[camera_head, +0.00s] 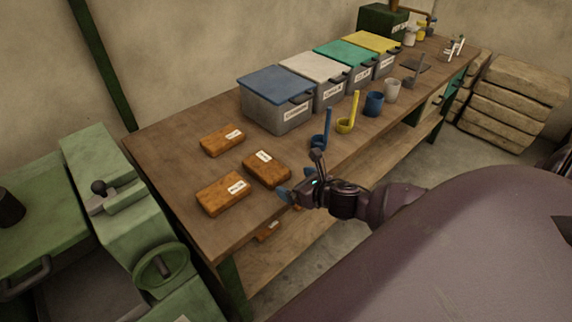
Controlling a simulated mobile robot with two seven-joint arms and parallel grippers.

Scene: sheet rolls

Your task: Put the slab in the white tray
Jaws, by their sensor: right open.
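Three brown slabs with white labels lie flat on the left part of the workbench: one at the back (222,142), one in the middle (268,170) and one at the front (222,194). The pictures do not show which is the task's slab. The only white container I see is a grey bin with a white lid (316,68), standing between similar bins; no open white tray shows. My right gripper (285,185) is open and empty at the bench's front edge, just right of and in front of the middle slab. My left gripper is out of view.
The wooden bench (165,150) also bears blue-lidded (275,82), green-lidded (348,54) and yellow-lidded (372,43) bins. Blue (320,141) and yellow (346,125) holders stand in front. A green machine (125,215) stands left. A brown piece (267,231) shows below the bench edge.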

